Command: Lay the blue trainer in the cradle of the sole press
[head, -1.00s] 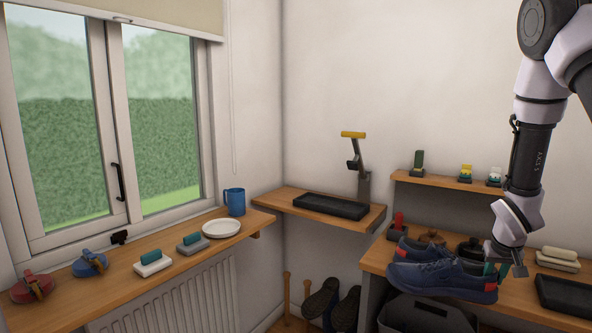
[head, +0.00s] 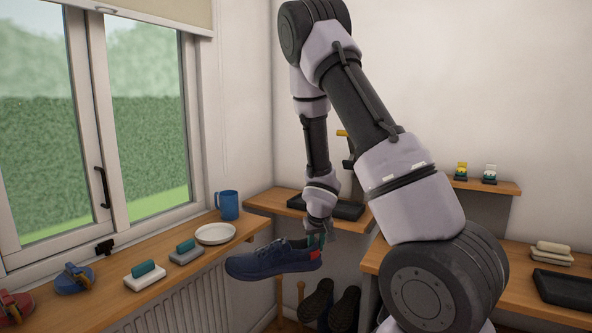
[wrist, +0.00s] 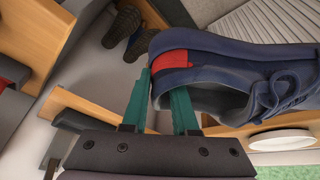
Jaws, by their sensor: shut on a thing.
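My gripper (head: 316,241) is shut on the heel of the blue trainer (head: 272,260) and holds it in the air, roughly level, toe to the left. In the wrist view the green fingers (wrist: 160,108) grip the heel wall beside the red heel patch, with the trainer (wrist: 235,75) stretching to the right. The sole press stands on the corner shelf behind my arm. Its dark cradle (head: 345,209) shows in part and its yellow handle end (head: 342,133) peeks out; my arm hides most of its post.
The window sill (head: 120,301) holds brushes, a white plate (head: 215,233) and a blue mug (head: 227,204), close to the trainer's left. The bench (head: 520,262) at right carries a black tray (head: 568,288). My arm hides much of the right side.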

